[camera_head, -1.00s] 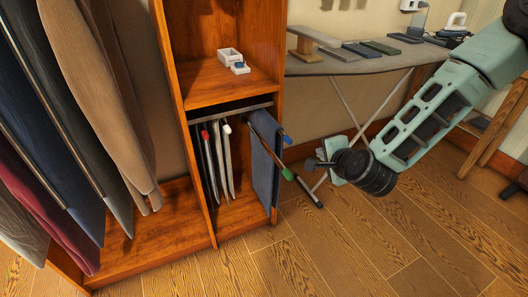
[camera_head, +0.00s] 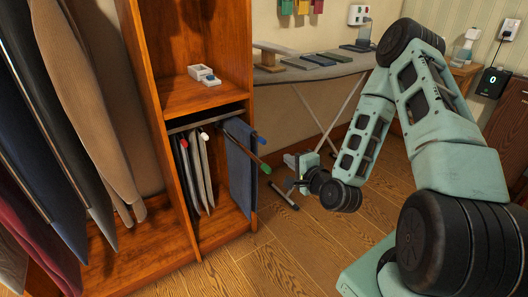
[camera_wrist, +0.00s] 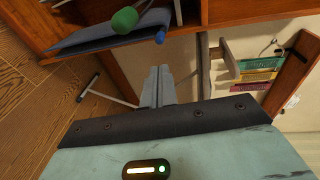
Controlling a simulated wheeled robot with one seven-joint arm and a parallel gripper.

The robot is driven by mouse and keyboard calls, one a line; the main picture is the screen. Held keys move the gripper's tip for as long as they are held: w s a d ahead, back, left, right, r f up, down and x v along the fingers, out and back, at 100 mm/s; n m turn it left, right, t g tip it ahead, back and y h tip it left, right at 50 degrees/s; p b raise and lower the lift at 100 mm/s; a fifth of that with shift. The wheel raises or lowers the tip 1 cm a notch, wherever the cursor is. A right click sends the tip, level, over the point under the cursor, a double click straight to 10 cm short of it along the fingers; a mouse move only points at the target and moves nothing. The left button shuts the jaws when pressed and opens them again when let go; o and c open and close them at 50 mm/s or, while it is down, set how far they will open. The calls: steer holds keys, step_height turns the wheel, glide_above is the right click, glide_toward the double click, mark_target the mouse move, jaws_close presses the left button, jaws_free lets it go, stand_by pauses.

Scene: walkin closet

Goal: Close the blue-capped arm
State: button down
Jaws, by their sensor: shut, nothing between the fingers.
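The blue-capped arm shows its blue cap (camera_head: 261,140) at the right front of the trouser rack in the closet, beside a hanging blue cloth (camera_head: 241,175). The blue cap (camera_wrist: 160,37) is also near the top middle of the wrist view. The green-capped arm's green cap (camera_head: 266,169) sits lower and sticks out further; it shows in the wrist view (camera_wrist: 125,18) left of the blue one. My gripper (camera_head: 288,160) is right of the rack, apart from both caps. In the wrist view its fingers (camera_wrist: 158,85) are together and empty, pointing toward the blue cap.
A red cap (camera_head: 185,143) and a white cap (camera_head: 204,136) are further left on the rack, among hanging trousers. The ironing board (camera_head: 310,70) stands behind, its leg and foot (camera_head: 284,196) near my gripper. Wooden floor (camera_head: 285,255) in front is clear.

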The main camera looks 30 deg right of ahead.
steer(key=w+b, duration=0.1)
steer(key=b, duration=0.3)
glide_toward(262, 140)
steer(key=w, duration=0.1)
steer(key=w+f, duration=0.1)
steer(key=w, duration=0.1)
steer(key=w+d, duration=0.1)
steer(key=w, duration=0.1)
steer(key=shift+w+f, duration=0.15)
steer(key=shift+f, duration=0.15)
steer(key=shift+w, duration=0.15)
steer(key=w, duration=0.5)
steer(key=shift+a, duration=0.1)
steer(key=shift+s, duration=0.1)
